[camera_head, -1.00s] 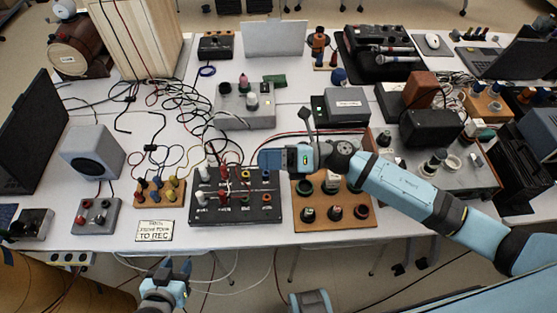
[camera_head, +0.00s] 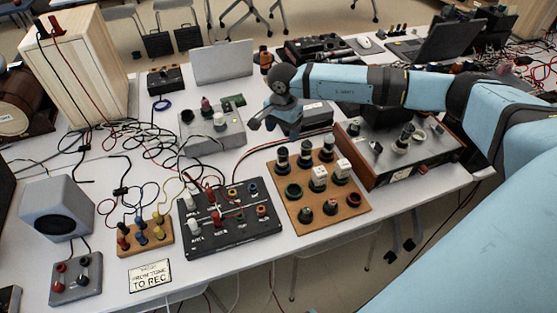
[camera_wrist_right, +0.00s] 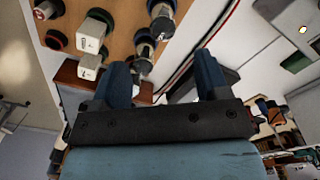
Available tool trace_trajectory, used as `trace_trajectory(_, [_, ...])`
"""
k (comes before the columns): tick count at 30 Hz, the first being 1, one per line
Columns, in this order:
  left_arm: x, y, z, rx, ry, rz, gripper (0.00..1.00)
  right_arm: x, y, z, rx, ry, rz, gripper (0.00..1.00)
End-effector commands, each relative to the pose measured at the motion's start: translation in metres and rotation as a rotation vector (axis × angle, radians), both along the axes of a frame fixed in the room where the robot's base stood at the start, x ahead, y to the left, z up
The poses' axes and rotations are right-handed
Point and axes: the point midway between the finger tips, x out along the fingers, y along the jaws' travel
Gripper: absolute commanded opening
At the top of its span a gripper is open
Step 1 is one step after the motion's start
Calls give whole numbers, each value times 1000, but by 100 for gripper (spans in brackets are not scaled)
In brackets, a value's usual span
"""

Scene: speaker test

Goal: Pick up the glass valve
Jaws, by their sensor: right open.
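The wooden valve board (camera_head: 270,185) stands at the table's front middle with several upright parts on it. Small dark-and-clear pieces in its back row, such as this one (camera_head: 305,152), look like glass valves; I cannot tell which is the task's valve. My right gripper (camera_head: 274,124) hangs behind the board's back left corner, apart from it, open with nothing between its fingers. In the right wrist view my gripper (camera_wrist_right: 161,78) has its fingers apart, and a glass-like valve (camera_wrist_right: 162,18) shows on the board beyond them. My left gripper is out of view.
A black panel (camera_head: 240,238) with knobs and cables is left of the board. A grey box (camera_head: 212,132) is behind it. A wood-sided device (camera_head: 400,155) is to the right. Loose cables cover the left table. A sign (camera_head: 150,275) lies at the front edge.

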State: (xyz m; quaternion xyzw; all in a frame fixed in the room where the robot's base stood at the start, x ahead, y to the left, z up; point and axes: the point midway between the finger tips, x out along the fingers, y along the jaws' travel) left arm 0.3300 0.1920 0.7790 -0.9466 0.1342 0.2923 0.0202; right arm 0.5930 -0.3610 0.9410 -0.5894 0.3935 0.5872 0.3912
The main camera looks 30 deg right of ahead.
Motion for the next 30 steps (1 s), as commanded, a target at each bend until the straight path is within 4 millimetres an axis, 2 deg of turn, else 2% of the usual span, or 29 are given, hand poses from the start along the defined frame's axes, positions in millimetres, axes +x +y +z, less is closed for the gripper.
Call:
trace_trajectory(3, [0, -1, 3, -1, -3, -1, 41, -1, 0, -26, 1, 4, -2, 68])
trace_trajectory(7, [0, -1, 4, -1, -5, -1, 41, 0, 1, -48, 3, 2, -3, 68])
trace_trajectory(14, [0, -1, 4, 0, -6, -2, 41, 0, 0, -65, 3, 1, -2, 68])
trace_trajectory(24, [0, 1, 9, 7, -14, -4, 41, 4, -4, -109, 5, 2, -2, 68])
trace_trajectory(30, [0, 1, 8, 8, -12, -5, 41, 4, -4, -114, 4, 1, -3, 68])
